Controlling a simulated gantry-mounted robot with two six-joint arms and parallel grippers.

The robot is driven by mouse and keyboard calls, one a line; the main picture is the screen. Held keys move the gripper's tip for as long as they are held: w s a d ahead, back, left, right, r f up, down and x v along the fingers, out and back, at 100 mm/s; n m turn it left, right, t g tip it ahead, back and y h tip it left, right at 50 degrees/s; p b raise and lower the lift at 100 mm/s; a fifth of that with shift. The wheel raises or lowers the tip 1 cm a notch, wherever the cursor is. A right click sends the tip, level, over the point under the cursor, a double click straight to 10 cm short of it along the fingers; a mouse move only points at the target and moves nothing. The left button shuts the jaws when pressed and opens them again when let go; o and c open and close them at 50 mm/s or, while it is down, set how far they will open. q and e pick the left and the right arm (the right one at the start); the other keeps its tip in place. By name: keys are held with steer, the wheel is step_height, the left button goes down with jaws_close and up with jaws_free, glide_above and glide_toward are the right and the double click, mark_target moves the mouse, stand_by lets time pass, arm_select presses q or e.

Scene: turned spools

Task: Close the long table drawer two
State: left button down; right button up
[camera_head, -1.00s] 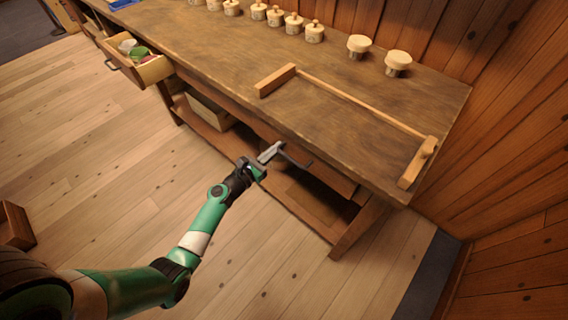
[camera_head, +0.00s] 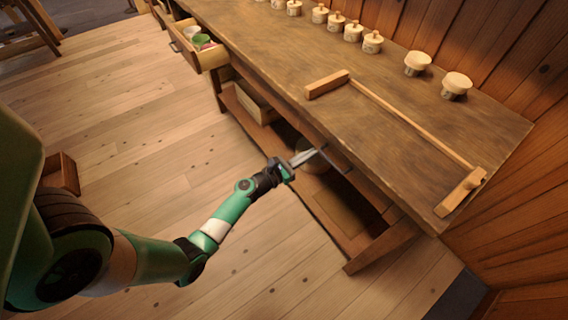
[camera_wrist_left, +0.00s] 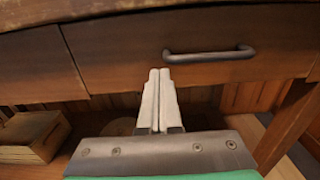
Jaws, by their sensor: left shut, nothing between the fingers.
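The long wooden table (camera_head: 400,130) runs along the wall. A drawer front with a dark bar handle (camera_head: 336,160) is under its near right part; in the left wrist view, this drawer front (camera_wrist_left: 130,55) looks about flush with the panel to its left, and its handle (camera_wrist_left: 208,55) runs across it. Another drawer (camera_head: 212,58) stands open at the table's far left end, with small bowls inside. My left gripper (camera_head: 312,154) is shut and empty, close to the near handle. In the wrist view its fingertips (camera_wrist_left: 158,73) are at the drawer front, below and left of the handle.
A lower shelf (camera_head: 330,205) under the table holds a wooden box (camera_wrist_left: 30,137). The floor (camera_head: 130,140) in front is mostly clear.

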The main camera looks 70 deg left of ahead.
arm_select(q)
steer(key=p+v, duration=0.2)
steer(key=v, duration=0.8)
steer(key=shift+s, duration=0.2)
steer(key=shift+r, duration=0.1)
